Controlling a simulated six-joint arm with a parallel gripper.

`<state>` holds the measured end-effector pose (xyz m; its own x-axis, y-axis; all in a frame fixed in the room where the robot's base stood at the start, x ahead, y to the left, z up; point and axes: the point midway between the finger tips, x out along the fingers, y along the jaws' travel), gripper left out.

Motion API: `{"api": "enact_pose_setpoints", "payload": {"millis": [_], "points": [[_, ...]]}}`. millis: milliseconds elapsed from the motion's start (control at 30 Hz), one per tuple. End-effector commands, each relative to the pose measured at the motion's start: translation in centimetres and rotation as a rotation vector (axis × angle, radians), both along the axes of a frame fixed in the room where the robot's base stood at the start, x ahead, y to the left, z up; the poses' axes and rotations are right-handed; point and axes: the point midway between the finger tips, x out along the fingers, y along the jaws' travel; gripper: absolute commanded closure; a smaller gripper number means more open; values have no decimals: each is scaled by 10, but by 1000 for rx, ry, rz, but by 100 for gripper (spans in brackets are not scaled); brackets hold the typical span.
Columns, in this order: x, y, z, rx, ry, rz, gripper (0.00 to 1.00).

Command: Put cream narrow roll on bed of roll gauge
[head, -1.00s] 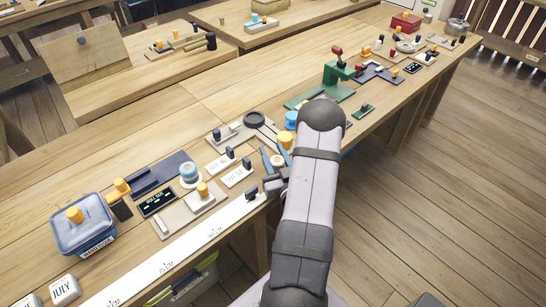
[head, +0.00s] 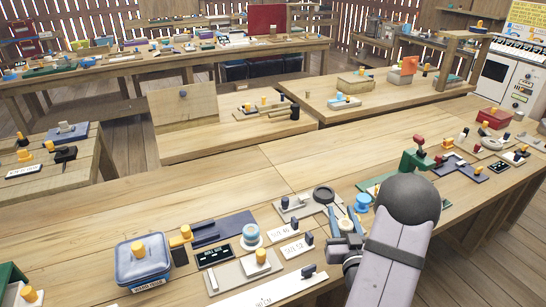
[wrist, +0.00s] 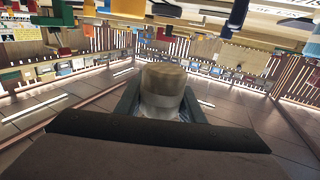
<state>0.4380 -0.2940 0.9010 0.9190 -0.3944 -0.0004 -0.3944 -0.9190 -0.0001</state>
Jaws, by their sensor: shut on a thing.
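My gripper (wrist: 162,100) is shut on a tan to cream cylinder, which looks like the cream narrow roll (wrist: 163,82), upright between the fingers in the wrist view. In the head view my gripper (head: 344,218) is over the front part of the bench, right of two small white label plates. The roll is hard to make out there. A dark navy plate with a raised bar (head: 218,229) lies left of the gripper, with a small black display (head: 213,253) in front. It may be the roll gauge, but I cannot tell for sure.
A blue-and-white roll (head: 250,235) stands beside the navy plate. A blue lidded bin (head: 143,263) is at the left. A green stand (head: 418,160) is to the right. The bench's back strip is clear.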

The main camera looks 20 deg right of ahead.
Motion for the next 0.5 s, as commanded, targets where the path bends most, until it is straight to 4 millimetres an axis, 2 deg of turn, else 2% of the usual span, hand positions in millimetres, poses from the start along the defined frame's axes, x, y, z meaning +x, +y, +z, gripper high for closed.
{"api": "enact_pose_setpoints", "payload": {"millis": [67,267,433,500], "points": [[0,0,3,-1,-1,1,87],[10,25,13,-2,-2,107,87],[21,61,22,-3,-1,258,87],[22,79,18,1,1,328,87]]}}
